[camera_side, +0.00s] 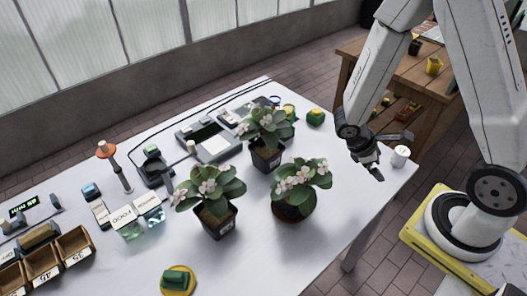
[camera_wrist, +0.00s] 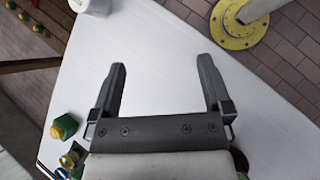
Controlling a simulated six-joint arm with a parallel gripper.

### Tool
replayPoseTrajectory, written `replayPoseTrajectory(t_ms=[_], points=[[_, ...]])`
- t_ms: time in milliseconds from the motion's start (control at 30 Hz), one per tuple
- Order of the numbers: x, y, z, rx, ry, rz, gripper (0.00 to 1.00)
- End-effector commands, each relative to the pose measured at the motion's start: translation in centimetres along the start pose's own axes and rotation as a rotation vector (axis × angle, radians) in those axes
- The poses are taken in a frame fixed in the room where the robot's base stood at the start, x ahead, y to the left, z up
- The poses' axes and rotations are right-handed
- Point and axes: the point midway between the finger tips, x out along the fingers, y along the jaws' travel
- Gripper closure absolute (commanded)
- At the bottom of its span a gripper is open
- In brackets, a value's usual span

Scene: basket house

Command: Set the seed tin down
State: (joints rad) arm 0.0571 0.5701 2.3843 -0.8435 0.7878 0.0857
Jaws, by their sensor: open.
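A small white cylinder (camera_side: 400,156) stands upright near the table's right corner. It also shows at the top left of the wrist view (camera_wrist: 92,5), partly cut off by the frame. No label shows, so I cannot tell whether it is the seed tin. My gripper (camera_wrist: 162,64) is open, with only bare white table between its fingers. The cylinder is beyond the left finger, apart from it. In the side view my gripper (camera_side: 393,157) is over the right end of the table, close to the cylinder in the picture.
Several potted flowering plants (camera_side: 268,155) stand mid-table, left of my gripper. Green-and-yellow items (camera_side: 315,118) sit at the back edge; one shows in the wrist view (camera_wrist: 64,127). A green item on a yellow disc (camera_side: 178,281) is at the front. The table's right end is mostly clear.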

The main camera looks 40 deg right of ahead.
Motion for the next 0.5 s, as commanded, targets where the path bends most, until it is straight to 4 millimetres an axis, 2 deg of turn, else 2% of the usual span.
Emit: replayPoseTrajectory(t_ms=[33,233,500], points=[[-1.1,-0.3,-0.2,0.052,0.056,-0.025,0.0],[-5.1,-1.9,-1.4,0.251,0.276,-0.137,0.0],[-11.1,-2.6,-2.8,0.508,0.586,-0.262,0.0]])
